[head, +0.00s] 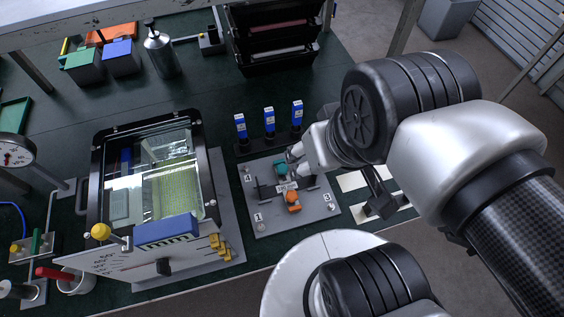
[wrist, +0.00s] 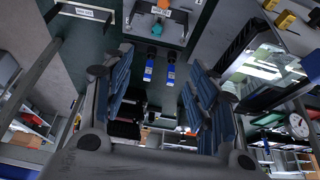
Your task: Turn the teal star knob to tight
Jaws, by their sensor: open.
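The teal star knob (head: 281,168) sits on the upper part of a grey plate (head: 263,222). It also shows near the top of the wrist view (wrist: 157,27), in front of a small white label. Its exact turn angle is too small to read. My gripper (head: 296,158) is just beside the teal knob at its upper right in the head view, partly hidden by my own arm. In the wrist view my gripper (wrist: 161,68) has its two fingers spread wide with nothing between them. The teal knob lies beyond the fingertips, apart from them.
An orange knob (head: 292,201) is close below the teal one on the same plate. Several blue-topped upright pieces (head: 269,120) stand just behind it. A black-framed glass-topped housing (head: 98,185) with a blue finned block (head: 167,231) stands to the left. Dark green bench (head: 200,105) shows behind.

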